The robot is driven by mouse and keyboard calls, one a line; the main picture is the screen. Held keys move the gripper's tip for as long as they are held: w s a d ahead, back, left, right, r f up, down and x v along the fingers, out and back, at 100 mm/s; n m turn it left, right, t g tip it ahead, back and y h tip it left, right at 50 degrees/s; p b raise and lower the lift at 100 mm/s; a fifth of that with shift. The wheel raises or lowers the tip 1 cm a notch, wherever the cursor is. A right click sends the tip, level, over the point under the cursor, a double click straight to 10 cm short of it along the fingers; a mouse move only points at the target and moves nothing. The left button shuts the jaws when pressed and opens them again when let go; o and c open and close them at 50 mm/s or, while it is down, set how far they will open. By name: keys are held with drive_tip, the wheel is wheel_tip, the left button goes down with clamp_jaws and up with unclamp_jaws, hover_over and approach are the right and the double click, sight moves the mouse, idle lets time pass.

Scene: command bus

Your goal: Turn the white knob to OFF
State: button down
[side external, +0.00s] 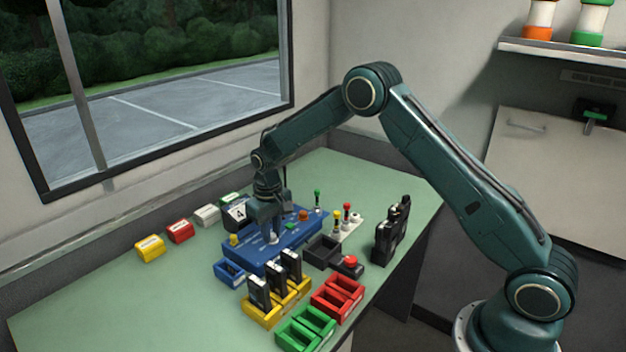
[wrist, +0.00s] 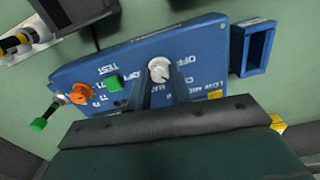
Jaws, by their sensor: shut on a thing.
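The blue control panel (side external: 258,258) lies on the green table and also shows in the wrist view (wrist: 205,65). Its white knob (wrist: 159,69) shows at the upper middle of the wrist view, with printed labels around it, OFF among them. The labels appear upside down there. My gripper (wrist: 160,82) is shut on the white knob, one finger on each side. In the side view my gripper (side external: 273,232) points down over the panel, and the knob is mostly hidden by it. Which label the knob points to I cannot tell.
An orange knob (wrist: 82,93) and a green button (wrist: 114,83) sit on the panel beside the white knob. A blue bin (side external: 229,273), a yellow rack (side external: 262,316) with black radios, red bins (side external: 338,298) and a black tray (side external: 323,251) stand close by. The table's front left is clear.

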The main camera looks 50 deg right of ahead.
sight(272, 235)
drive_tip(key=n, duration=0.5)
drive_tip(key=shift+n, duration=2.5)
drive_tip(key=c, duration=1.3)
unclamp_jaws()
drive_tip(key=shift+r, duration=0.1)
wheel_tip(272, 235, up, 14)
drive_tip(key=shift+f, duration=0.15)
